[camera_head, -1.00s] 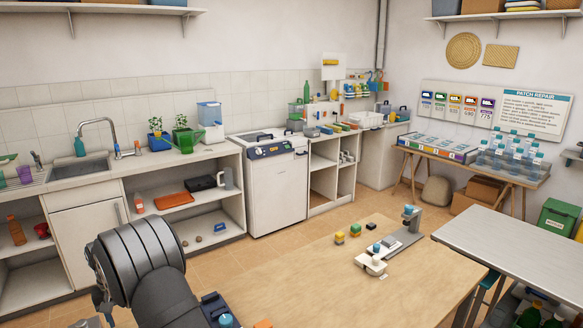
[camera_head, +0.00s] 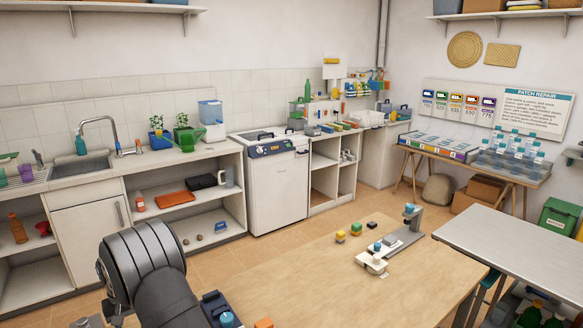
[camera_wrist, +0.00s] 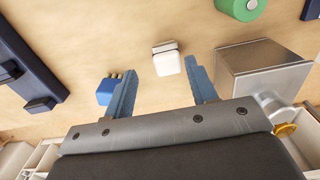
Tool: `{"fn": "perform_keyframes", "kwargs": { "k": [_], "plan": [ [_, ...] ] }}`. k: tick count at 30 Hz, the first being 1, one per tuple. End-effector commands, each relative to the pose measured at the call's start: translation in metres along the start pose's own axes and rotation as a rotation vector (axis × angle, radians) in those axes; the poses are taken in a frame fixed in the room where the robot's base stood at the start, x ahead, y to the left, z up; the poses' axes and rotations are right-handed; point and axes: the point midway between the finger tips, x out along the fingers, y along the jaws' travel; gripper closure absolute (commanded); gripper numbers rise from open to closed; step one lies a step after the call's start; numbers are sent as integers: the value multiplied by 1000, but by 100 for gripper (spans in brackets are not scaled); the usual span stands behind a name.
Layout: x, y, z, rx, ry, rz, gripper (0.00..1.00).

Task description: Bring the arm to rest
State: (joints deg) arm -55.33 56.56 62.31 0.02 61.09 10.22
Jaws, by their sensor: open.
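My arm (camera_head: 142,268) stands at the lower left of the head view, in front of the wooden table. My gripper is outside the head view. In the wrist view my gripper (camera_wrist: 160,82) has its two blue fingers apart with nothing held between them. Beyond the fingertips a small white block (camera_wrist: 167,62) rests on the wooden tabletop (camera_wrist: 100,35). A blue piece with small studs (camera_wrist: 107,92) shows just left of the left finger, partly hidden by it.
In the wrist view a metal box (camera_wrist: 262,68) is close to the right finger, a green round thing (camera_wrist: 241,8) lies at the top, and a dark blue fixture (camera_wrist: 28,68) is at the left. In the head view the table's middle (camera_head: 300,265) is clear; a grey stand (camera_head: 403,238) is farther back.

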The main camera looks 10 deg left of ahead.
Motion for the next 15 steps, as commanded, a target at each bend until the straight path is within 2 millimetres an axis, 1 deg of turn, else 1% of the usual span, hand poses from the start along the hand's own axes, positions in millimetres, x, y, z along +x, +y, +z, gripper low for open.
{"fn": "perform_keyframes", "kwargs": {
  "k": [1,15],
  "plan": [
    [-6,11,4,5,0,0,48],
    [-55,87,33,6,1,0,48]
  ]
}}
